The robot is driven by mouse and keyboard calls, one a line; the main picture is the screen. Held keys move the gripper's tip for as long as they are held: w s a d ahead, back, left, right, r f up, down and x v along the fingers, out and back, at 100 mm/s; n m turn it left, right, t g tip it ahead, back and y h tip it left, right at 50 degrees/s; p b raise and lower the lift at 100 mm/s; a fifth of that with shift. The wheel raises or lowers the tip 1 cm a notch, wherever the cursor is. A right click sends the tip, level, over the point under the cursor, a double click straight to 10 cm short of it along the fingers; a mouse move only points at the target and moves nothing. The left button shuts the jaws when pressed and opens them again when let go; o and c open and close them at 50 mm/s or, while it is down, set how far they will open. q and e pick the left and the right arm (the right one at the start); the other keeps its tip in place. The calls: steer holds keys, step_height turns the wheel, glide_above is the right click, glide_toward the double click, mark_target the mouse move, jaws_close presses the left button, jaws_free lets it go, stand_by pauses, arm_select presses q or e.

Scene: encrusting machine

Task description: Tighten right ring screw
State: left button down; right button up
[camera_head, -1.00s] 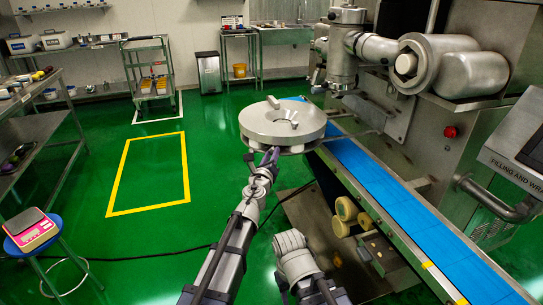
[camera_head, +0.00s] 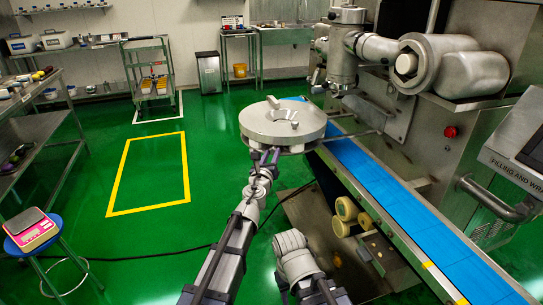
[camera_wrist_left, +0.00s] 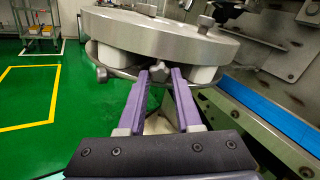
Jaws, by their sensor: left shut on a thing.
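The round steel disc assembly (camera_head: 308,128) stands left of the blue conveyor, with a thin ring under it. In the left wrist view, the ring (camera_wrist_left: 215,84) runs below the thick disc (camera_wrist_left: 160,36) and white blocks. A star-shaped ring screw (camera_wrist_left: 158,67) sits at the ring's front. My left gripper (camera_head: 265,155) reaches up to the ring from below. Its purple fingers (camera_wrist_left: 159,75) are shut on this screw, one on each side. Another ring screw (camera_wrist_left: 101,74) shows farther left, apart from the fingers.
The blue conveyor (camera_head: 385,180) runs along the right of the disc. The machine's steel body (camera_head: 440,140) stands behind it. A stool with a pink scale (camera_head: 32,230) is at far left. The green floor left of my arm is open.

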arm_select(q)
steer(key=c, duration=0.6)
jaws_free()
steer(key=v, duration=0.8)
